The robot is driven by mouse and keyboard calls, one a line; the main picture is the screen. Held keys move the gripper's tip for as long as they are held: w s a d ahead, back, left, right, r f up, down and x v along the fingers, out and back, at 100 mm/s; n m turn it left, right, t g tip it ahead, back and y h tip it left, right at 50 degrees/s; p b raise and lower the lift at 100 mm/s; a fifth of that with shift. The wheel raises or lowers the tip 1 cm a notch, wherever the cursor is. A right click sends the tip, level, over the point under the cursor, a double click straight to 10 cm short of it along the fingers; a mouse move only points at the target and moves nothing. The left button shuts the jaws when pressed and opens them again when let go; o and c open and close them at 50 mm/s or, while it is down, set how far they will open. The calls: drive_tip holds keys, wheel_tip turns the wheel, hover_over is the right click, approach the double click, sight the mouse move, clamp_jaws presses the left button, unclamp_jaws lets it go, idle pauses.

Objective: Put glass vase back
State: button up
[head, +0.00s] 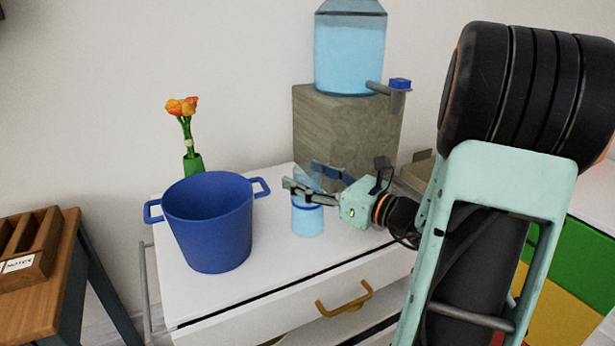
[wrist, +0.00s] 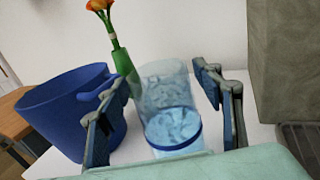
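The glass vase (head: 307,220) is clear, with a blue band and pale blue contents. It appears to stand on the white cabinet top (head: 277,254), right of the blue pot. My gripper (head: 302,178) is open at the vase's upper part, reaching in from the right. In the wrist view the vase (wrist: 172,128) is between the two spread fingers of my gripper (wrist: 163,78), with a visible gap on each side. The fingers partly hide its upper part in the head view.
A blue two-handled pot (head: 208,228) stands close left of the vase. Behind it is a green vase (head: 193,164) with orange flowers. A stone block (head: 345,135) bearing a water dispenser (head: 349,52) with a projecting tap stands behind. A wooden side table (head: 45,300) is at far left.

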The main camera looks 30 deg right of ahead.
drive_tip(key=shift+r, duration=0.1)
drive_tip(key=shift+s+r, duration=0.1)
drive_tip(key=p+v, duration=0.2)
drive_tip(key=v, duration=1)
drive_tip(key=shift+p, duration=0.3)
